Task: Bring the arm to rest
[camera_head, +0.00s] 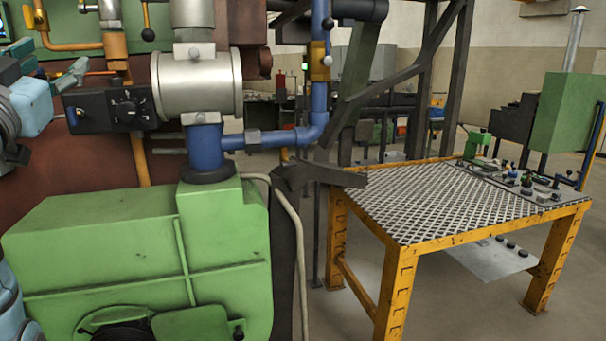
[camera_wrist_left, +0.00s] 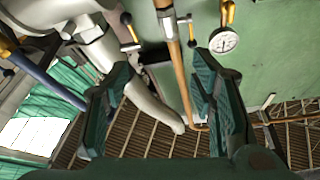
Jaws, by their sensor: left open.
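My left gripper (camera_head: 52,72) is at the left edge of the head view, in front of the furnace's pipework and beside a black control box with a dial (camera_head: 118,109). Part of it is cut off or hard to make out there. In the left wrist view its two dark green fingers (camera_wrist_left: 160,75) stand wide apart with nothing between them. Copper and pale pipes show behind the gap; I cannot tell how close they are. My right gripper is in neither view.
A green machine housing (camera_head: 95,260) fills the lower left, with a silver valve body (camera_head: 198,84) and blue pipe (camera_head: 270,139) above. A yellow-framed table (camera_head: 430,236) stands at right. In the wrist view, a pressure gauge (camera_wrist_left: 224,40) sits on a green panel (camera_wrist_left: 275,60).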

